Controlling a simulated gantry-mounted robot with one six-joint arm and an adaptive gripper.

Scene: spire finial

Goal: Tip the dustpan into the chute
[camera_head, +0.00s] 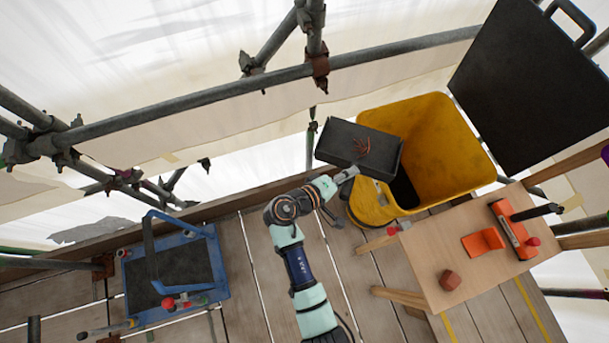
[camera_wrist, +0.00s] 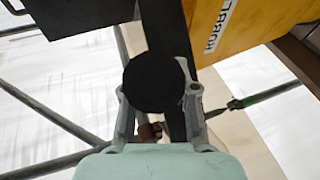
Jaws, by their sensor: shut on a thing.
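The dark dustpan (camera_head: 350,146) is held up beside the yellow chute (camera_head: 450,140), its right end overlapping the chute's left rim in the head view. My gripper (camera_head: 347,174) is shut on the dustpan's handle. In the wrist view my gripper (camera_wrist: 160,100) has its fingers on either side of the dark handle (camera_wrist: 168,40), and a round dark end faces the camera. The yellow chute (camera_wrist: 235,30) also shows at the upper right there. Its inside is dark lower down.
A wooden bench (camera_head: 465,265) with an orange tool (camera_head: 512,230) and a brown block (camera_head: 450,280) stands right of my arm. A blue tray (camera_head: 175,275) sits on the planks at left. Scaffold tubes (camera_head: 260,85) run behind. A large black panel (camera_head: 530,85) rises behind the chute.

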